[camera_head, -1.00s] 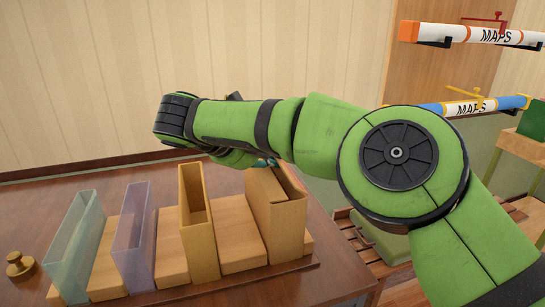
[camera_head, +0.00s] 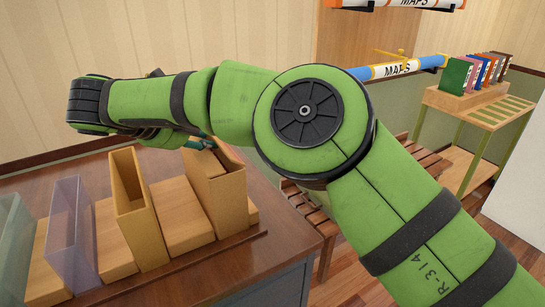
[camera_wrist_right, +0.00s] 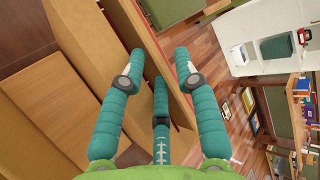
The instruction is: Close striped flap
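No striped flap can be made out in either view. My right gripper (camera_head: 203,141) is at the top of the rightmost tan box (camera_head: 222,194) in the head view, mostly hidden behind my green forearm. In the right wrist view, the teal fingers (camera_wrist_right: 160,58) are spread apart. A tan panel edge (camera_wrist_right: 146,38) runs between them; contact cannot be told. The tan box has an open top with a light inner panel (camera_head: 202,164). My left gripper is not in view.
A taller open tan box (camera_head: 139,212), a purple clear box (camera_head: 72,238) and a teal clear box (camera_head: 12,245) stand left on the dark table (camera_head: 270,225). Map tubes (camera_head: 395,70) hang at the wall. A slatted wooden bench and a shelf with books (camera_head: 480,85) stand right.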

